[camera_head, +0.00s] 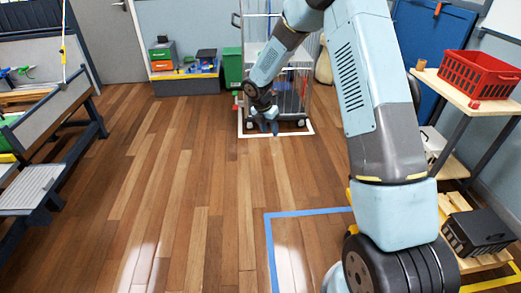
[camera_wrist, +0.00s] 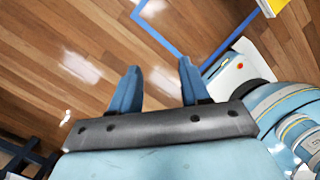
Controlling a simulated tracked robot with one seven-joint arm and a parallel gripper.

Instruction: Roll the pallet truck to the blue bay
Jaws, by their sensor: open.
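The blue bay (camera_head: 268,250) is a blue tape outline on the floor at the lower middle of the head view, partly hidden by my arm and base. Its tape also shows in the wrist view (camera_wrist: 153,33). A pallet truck is not clearly visible. Small yellow parts (camera_head: 352,231) show behind my arm, near a wooden pallet (camera_head: 455,203) at the right; I cannot tell whether they belong to it.
A wheeled cage (camera_head: 302,92) stands inside a white tape outline (camera_head: 300,133) at the back. A black crate (camera_head: 480,232) sits on the pallet, by yellow tape (camera_head: 490,284). A shelf bench with a red basket (camera_head: 468,78) stands right. Left-middle floor is clear.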

